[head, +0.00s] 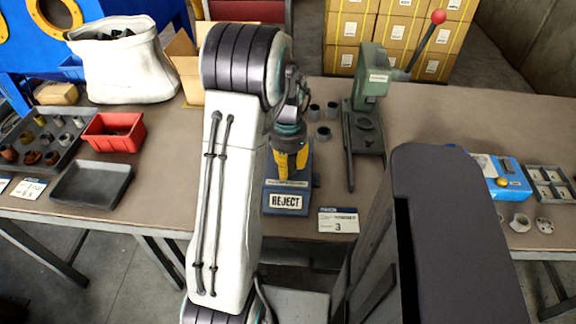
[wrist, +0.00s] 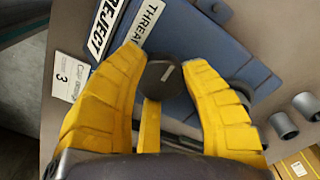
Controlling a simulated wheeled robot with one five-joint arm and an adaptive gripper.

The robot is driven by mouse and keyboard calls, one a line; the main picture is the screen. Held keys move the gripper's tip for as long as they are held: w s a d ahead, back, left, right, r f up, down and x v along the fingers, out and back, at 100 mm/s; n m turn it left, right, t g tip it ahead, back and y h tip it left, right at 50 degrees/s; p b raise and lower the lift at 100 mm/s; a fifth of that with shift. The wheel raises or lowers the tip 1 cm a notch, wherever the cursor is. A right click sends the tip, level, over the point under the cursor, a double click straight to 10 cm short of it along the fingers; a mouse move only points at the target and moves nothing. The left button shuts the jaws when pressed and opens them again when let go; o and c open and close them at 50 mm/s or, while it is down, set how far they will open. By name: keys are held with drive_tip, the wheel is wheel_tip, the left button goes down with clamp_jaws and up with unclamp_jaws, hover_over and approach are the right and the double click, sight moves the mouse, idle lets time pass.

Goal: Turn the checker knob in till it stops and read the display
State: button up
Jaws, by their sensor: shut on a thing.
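The blue thread checker (head: 287,199) stands near the table's front edge with a REJECT label on its front. It also shows in the wrist view (wrist: 185,35), with the REJECT label and part of a "THREA…" label. My yellow gripper (head: 292,160) reaches down over the checker. In the wrist view my gripper (wrist: 161,56) has its fingers on both sides of a dark round knob (wrist: 165,75) and is shut on it. The knob's turn position is not readable.
A card marked 3 (head: 338,220) lies right of the checker. Grey sleeves (head: 322,118) stand behind it, and a green press (head: 370,95) with a red-knobbed lever stands behind right. A red bin (head: 113,130) and a black tray (head: 92,184) sit at left.

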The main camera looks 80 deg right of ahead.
sight(288, 165)
drive_tip(key=m, duration=0.4)
drive_tip(key=shift+a+f+m, duration=0.1)
drive_tip(key=shift+f+m, duration=0.05)
drive_tip(key=shift+m, duration=0.15)
drive_tip(key=shift+m+b, duration=0.4)
drive_tip(key=shift+m, duration=1.6)
drive_tip(key=o, duration=1.2)
drive_tip(key=shift+r, duration=0.25)
wheel_tip(288, 165, up, 12)
drive_tip(key=shift+f, duration=0.15)
